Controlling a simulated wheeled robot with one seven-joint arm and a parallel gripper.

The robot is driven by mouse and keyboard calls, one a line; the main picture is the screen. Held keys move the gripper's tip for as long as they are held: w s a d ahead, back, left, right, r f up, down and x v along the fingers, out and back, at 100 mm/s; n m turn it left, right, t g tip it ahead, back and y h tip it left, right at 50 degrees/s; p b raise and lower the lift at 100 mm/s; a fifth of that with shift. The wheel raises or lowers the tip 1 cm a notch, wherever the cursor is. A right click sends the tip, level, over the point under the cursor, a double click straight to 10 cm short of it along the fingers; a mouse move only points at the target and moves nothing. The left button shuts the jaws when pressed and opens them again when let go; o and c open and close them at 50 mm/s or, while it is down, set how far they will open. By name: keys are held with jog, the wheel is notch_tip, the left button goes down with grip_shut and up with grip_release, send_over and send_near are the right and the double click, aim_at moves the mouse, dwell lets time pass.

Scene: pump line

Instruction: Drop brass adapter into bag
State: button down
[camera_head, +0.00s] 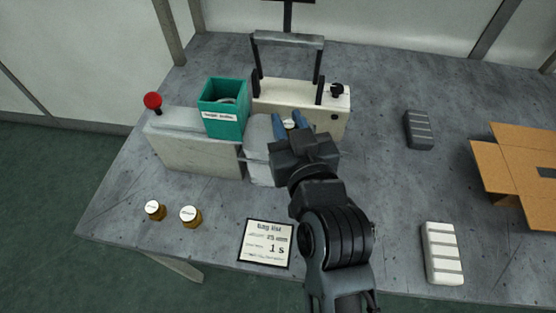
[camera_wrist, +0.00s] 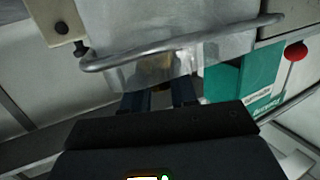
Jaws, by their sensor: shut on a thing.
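My gripper (camera_head: 289,120) has blue fingers and is shut on a brass adapter (camera_head: 289,124), whose pale top shows between the fingertips. It is over the right part of the clear plastic bag (camera_head: 258,150), which hangs at the front of the bench machine. In the wrist view the fingers (camera_wrist: 158,92) point at the bag (camera_wrist: 160,25) and its bent metal wire holder (camera_wrist: 180,42). The brass adapter (camera_wrist: 157,66) shows dimly between them, with clear film near it. I cannot tell whether it is inside the bag mouth.
Two brass pieces with white tops (camera_head: 154,210) (camera_head: 191,217) stand at the front left. A teal bin (camera_head: 225,122), red knob (camera_head: 152,101) and raised sealer handle (camera_head: 288,40) surround the bag. A card (camera_head: 266,243), white block (camera_head: 441,253), grey block (camera_head: 418,130) and open carton (camera_head: 490,165) lie around.

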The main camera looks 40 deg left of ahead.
jog(key=c, duration=0.8)
grip_release()
jog(key=b+v, duration=0.1)
jog(key=v, duration=0.7)
